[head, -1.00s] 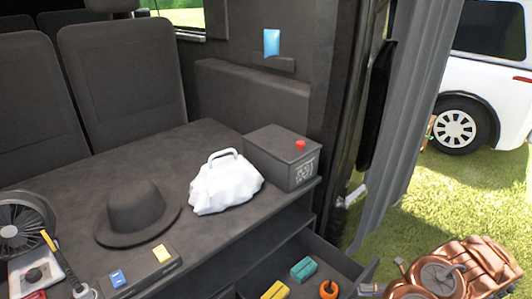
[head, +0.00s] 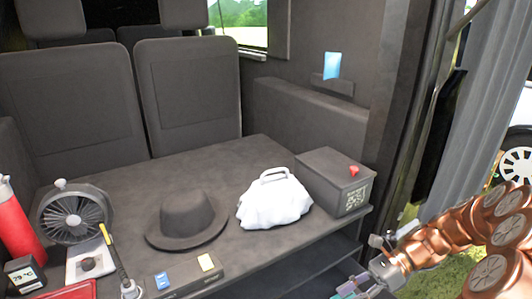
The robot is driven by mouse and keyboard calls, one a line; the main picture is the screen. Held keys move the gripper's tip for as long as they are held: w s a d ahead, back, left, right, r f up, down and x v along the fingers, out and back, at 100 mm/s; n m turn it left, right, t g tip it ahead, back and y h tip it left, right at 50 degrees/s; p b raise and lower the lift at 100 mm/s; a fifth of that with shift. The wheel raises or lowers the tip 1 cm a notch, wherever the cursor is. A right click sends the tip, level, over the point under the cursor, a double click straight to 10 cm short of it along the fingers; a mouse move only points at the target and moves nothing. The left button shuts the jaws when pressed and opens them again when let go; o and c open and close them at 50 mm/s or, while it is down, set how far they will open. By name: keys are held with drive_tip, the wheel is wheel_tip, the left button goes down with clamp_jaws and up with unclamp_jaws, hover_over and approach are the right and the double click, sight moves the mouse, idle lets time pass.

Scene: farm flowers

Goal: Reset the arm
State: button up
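My copper-coloured arm comes in from the right edge. My gripper (head: 368,284) is at the bottom right, in front of the dark bench (head: 265,160). Its fingertips are small and partly cut off by the bottom edge, beside a teal block (head: 344,291). I cannot tell whether it is open or shut, or whether it touches the block.
On the bench stand a black hat (head: 187,222), a white bag (head: 275,205), a dark box with a red knob (head: 337,182), a fan (head: 72,217) and a red bottle (head: 17,222). A curtain (head: 455,135) hangs at the right. Grass lies outside.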

drive_tip(key=s+a+r+n+g+h, duration=0.1)
drive_tip(key=s+a+r+n+h, duration=0.25)
drive_tip(key=s+n, duration=0.3)
drive_tip(key=s+a+r+n+h, duration=0.3)
drive_tip(key=s+n+h, duration=0.25)
drive_tip(key=s, duration=0.25)
drive_tip(key=s+d+n+t+h, duration=0.2)
drive_tip(key=s+d+n+h, duration=0.15)
drive_tip(key=s+n, duration=0.35)
wheel_tip(320, 180, up, 19)
drive_tip(key=d+p, duration=0.1)
drive_tip(key=p, duration=1.6)
drive_tip(key=shift+s+m+t+p, duration=0.25)
drive_tip(key=shift+m+t+p, duration=0.05)
drive_tip(key=shift+t, duration=0.1)
drive_tip(key=shift+d+y, duration=0.1)
drive_tip(key=shift+y, duration=0.15)
idle(1.4)
